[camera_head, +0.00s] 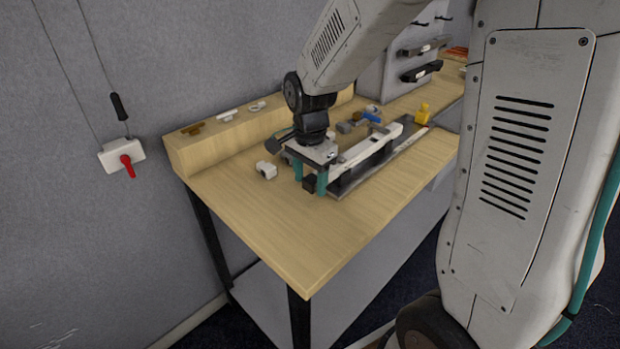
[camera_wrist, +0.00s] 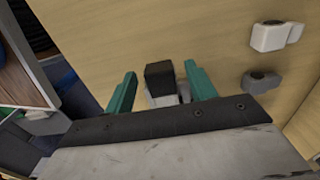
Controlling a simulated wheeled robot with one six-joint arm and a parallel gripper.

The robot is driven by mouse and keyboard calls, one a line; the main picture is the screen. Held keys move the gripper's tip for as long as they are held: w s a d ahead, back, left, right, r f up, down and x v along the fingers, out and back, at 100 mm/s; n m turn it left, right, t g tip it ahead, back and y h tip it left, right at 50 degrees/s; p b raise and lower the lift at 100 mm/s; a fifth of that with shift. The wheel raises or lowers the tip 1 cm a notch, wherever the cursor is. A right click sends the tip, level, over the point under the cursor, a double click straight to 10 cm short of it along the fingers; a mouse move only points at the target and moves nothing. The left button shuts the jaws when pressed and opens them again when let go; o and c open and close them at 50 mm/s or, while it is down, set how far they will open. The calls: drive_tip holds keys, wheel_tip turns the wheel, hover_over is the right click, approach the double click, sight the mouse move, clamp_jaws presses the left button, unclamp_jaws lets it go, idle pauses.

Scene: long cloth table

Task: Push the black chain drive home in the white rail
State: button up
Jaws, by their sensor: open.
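The white rail (camera_head: 372,146) lies lengthwise along a dark plate on the wooden table, its near end by my gripper. A small black block (camera_head: 309,183), which looks like the chain drive, is at that near end; it also shows in the wrist view (camera_wrist: 159,74) with a pale piece under it. My gripper (camera_head: 310,180) points down with teal fingers. In the wrist view my gripper (camera_wrist: 160,70) is open, one finger on each side of the black block, with gaps visible. Whether the block sits inside the rail is hidden by my gripper.
A white part (camera_head: 266,170) lies left of my gripper. Blue and grey parts (camera_head: 368,116) and a yellow piece (camera_head: 423,113) stand behind the rail. A wooden ledge (camera_head: 225,140) runs along the wall. The table's front (camera_head: 310,240) is clear.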

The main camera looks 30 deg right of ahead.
sight(311, 180)
wheel_tip(311, 180, up, 8)
drive_tip(key=shift+f, duration=0.2)
idle(0.6)
drive_tip(key=shift+s+n, duration=0.15)
drive_tip(key=shift+n, duration=0.45)
drive_tip(key=s+r+n, duration=0.3)
drive_tip(key=s+n, duration=0.3)
drive_tip(key=s, duration=0.5)
drive_tip(key=s+r+n+t, duration=0.1)
drive_tip(key=s+r+n, duration=0.2)
drive_tip(key=s+n, duration=0.4)
drive_tip(key=s, duration=0.4)
drive_tip(key=shift+s, duration=0.4)
drive_tip(key=shift+r, duration=0.1)
